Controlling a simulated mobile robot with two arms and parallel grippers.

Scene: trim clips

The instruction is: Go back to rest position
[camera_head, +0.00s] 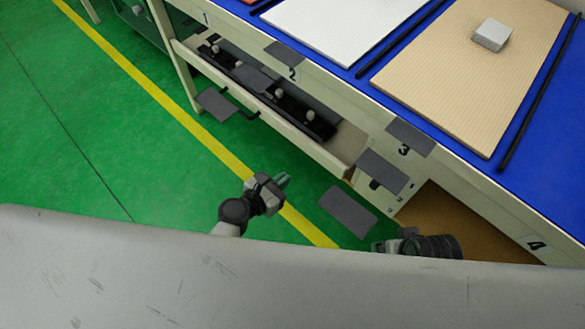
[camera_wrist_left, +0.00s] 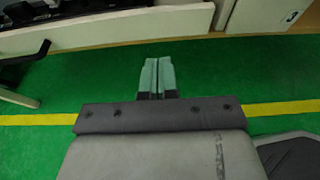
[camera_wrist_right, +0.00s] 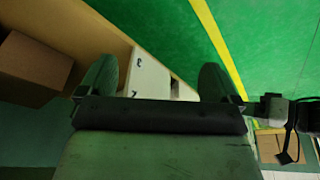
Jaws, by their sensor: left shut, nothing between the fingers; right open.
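My left gripper (camera_head: 282,181) hangs over the green floor beside the yellow line, apart from the workbench. In the left wrist view its fingers (camera_wrist_left: 157,76) are pressed together with nothing between them. My right gripper (camera_head: 388,245) is low in front of the bench near label 4, partly hidden by the grey surface in the foreground. In the right wrist view its fingers (camera_wrist_right: 157,82) are spread wide and empty.
The workbench (camera_head: 540,207) has a blue top with a white board (camera_head: 340,25), a beige board (camera_head: 460,75) and a small grey block (camera_head: 492,34). Its open drawer (camera_head: 340,158) holds several knobbed parts. A brown box (camera_wrist_right: 32,66) is near the right gripper. Floor at left is clear.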

